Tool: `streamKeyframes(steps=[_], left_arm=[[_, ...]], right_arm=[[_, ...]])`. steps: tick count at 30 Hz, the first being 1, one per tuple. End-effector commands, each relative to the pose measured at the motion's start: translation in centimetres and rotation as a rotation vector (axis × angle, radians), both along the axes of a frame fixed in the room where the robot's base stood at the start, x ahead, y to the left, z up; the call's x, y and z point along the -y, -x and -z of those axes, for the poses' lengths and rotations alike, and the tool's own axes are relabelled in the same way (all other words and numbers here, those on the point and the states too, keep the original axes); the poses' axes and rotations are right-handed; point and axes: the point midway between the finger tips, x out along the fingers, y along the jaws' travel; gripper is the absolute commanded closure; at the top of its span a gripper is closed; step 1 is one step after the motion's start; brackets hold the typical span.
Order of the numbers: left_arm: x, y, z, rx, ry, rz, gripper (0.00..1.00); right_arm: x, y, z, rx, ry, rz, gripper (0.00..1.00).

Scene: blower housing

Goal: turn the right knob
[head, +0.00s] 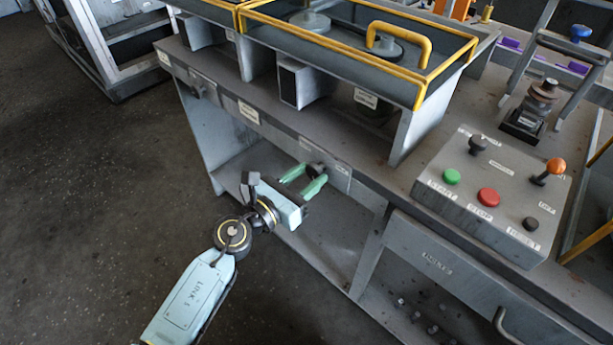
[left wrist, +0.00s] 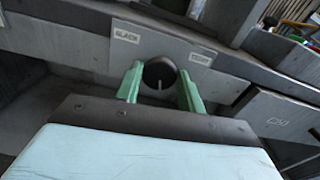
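The right knob (head: 316,169) is a dark round knob with a light pointer line, on the front panel of the grey bench. In the left wrist view the knob (left wrist: 159,74) sits between the two green fingers of my left gripper (left wrist: 160,88), with its line pointing down. My left gripper (head: 304,180) is open, one finger on each side of the knob; a small gap seems to show, and contact cannot be made out. Another knob (head: 205,88) is farther left on the same panel. My right gripper is not in view.
A control box (head: 492,195) with green and red buttons and an orange-topped lever stands on the bench at right. A yellow-edged housing (head: 350,45) is above the panel. A drawer (head: 470,275) is at lower right. Open floor (head: 90,200) lies at left.

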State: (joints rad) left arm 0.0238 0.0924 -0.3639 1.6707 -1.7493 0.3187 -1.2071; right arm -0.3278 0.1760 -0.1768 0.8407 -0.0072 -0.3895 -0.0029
Motion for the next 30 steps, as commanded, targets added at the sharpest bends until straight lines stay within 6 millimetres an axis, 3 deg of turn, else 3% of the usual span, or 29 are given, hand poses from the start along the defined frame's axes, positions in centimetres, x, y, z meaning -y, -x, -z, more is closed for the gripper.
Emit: streamKeyframes(steps=[2,11,23,30], left_arm=[[0.0,0.0,0.0,0.0,0.0,0.0,0.84],[0.0,0.0,0.0,-0.023,0.027,0.0,0.84],[-0.1,0.0,-0.2,-0.195,0.239,0.0,0.84],[-0.2,-0.1,-0.1,-0.339,0.417,-0.001,0.84]], right_arm=[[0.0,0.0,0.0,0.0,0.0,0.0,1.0],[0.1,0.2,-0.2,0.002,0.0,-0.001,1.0],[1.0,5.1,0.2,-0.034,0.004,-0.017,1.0],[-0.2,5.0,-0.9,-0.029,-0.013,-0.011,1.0]])
